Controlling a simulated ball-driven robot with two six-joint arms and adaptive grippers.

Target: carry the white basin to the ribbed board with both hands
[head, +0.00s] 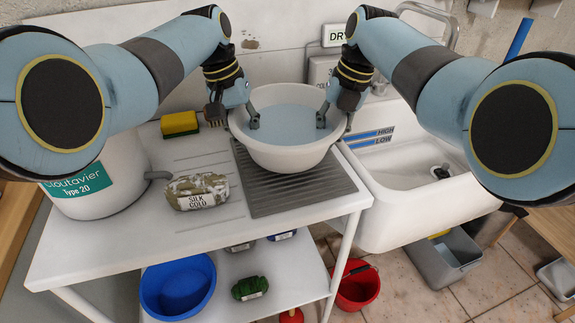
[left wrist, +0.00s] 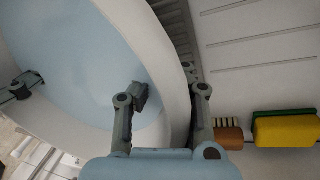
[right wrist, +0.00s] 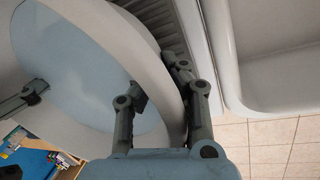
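The white basin (head: 290,157), with pale blue water (head: 288,118) in it, is upright over the back part of the dark grey ribbed board (head: 275,202). I cannot tell whether its base touches the board. My left gripper (head: 240,118) is shut on the basin's left rim; in the left wrist view its fingers (left wrist: 168,92) lie one inside and one outside the wall. My right gripper (head: 334,120) is shut on the right rim in the same way, as the right wrist view shows its fingers (right wrist: 160,85). The outer fingertips are partly hidden by the rim.
A yellow-green sponge (head: 180,124), a brush (head: 214,114) and a wrapped "SILK COLD" bundle (head: 197,191) lie left of the basin. A white tank (head: 100,185) stands farther left. A sink (head: 410,165) adjoins on the right. The board's front part is clear.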

